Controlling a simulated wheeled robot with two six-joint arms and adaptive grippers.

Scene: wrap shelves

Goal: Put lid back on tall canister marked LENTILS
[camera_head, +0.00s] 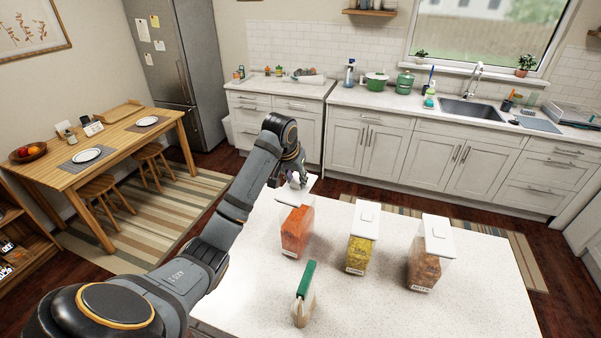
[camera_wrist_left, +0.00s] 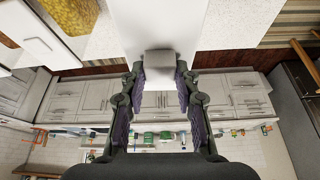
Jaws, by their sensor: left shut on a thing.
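A tall clear canister with orange-red contents (camera_head: 297,230) stands on the white counter, leftmost of the three. Its label is too small to read, so I cannot tell from the lettering whether it says LENTILS. My left gripper (camera_head: 289,178) is at its top, on the far side, shut on the raised knob of a white lid (camera_head: 307,183). In the left wrist view the lid (camera_wrist_left: 160,22) stretches away from the gripper (camera_wrist_left: 160,80), the knob between the fingers. The lid is at the canister's top; I cannot tell whether it is seated. My right gripper is not in view.
Two lidded canisters, one yellow (camera_head: 359,250) and one brown (camera_head: 425,268), stand to the right. A green-topped object (camera_head: 306,280) stands in front on the counter (camera_head: 480,300). The counter's right side is clear.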

